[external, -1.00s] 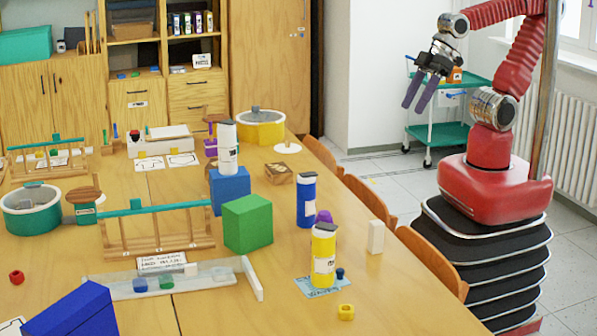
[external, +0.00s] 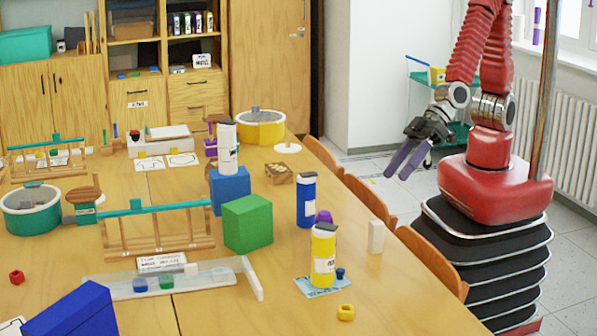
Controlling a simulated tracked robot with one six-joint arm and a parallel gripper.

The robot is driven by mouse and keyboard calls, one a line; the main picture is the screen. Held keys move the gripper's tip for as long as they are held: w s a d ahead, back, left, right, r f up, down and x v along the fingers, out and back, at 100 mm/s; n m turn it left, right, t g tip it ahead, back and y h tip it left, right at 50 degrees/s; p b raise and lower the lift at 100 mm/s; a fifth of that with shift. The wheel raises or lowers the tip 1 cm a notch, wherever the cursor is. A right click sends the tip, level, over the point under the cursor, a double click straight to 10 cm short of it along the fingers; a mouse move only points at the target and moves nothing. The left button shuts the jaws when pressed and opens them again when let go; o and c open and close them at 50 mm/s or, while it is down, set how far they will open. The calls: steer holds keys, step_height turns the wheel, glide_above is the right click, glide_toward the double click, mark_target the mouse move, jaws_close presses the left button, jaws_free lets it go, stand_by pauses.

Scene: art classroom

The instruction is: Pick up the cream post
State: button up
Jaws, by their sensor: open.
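A small cream post (external: 376,236) stands upright near the right edge of the wooden table, right of a blue bottle. My gripper (external: 397,174) is open and empty, with its two purple fingers pointing down and to the left. In the picture it is above and slightly right of the cream post, clearly apart from it. Nothing hides the post.
The blue bottle (external: 306,203), yellow bottle (external: 323,258) and a purple round object (external: 324,217) stand near the post. Wooden chairs (external: 432,260) line the table edge on my side. A green block (external: 248,223) stands further left.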

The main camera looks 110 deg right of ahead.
step_height(320, 180, down, 6)
steer(key=a+t+h, duration=0.1)
steer(key=a, duration=0.2)
steer(key=t+h, duration=0.2)
steer(key=t, duration=0.1)
glide_toward(371, 233)
steer(key=shift+s, duration=0.75)
steer(key=shift+a+r, duration=0.15)
steer(key=shift+r, duration=0.15)
steer(key=shift+w, duration=0.1)
steer(key=x, duration=0.8)
steer(key=shift+w+f, duration=0.15)
steer(key=shift+w, duration=0.05)
steer(key=shift+d+x, duration=0.15)
steer(key=shift+x, duration=1.15)
steer(key=shift+d+x, duration=0.15)
steer(key=shift+x, duration=1.15)
